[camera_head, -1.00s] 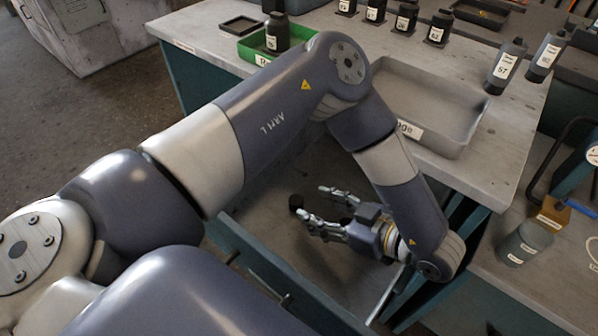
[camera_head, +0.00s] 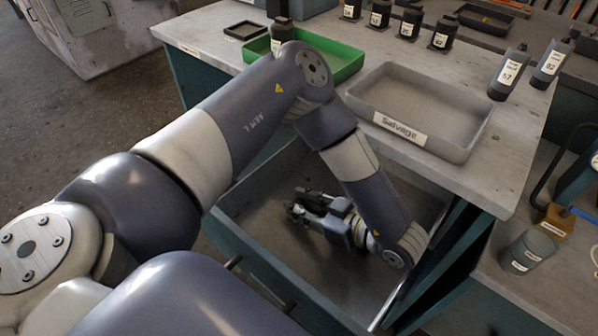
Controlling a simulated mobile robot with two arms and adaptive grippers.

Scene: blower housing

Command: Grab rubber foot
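My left gripper (camera_head: 296,202) is low inside the open drawer (camera_head: 325,290), pointing left, with its two fingers near the drawer floor. A small dark patch shows at the fingertips. I cannot tell whether it is the rubber foot or part of the fingers, or whether the fingers have closed on anything. No rubber foot shows clearly apart from the gripper. My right gripper is not in view.
The grey Salvage tray (camera_head: 466,152) stands on the bench above the drawer. A green tray (camera_head: 350,68) is beside it, partly behind my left arm. Several labelled black bottles stand at the back. The drawer walls surround my gripper.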

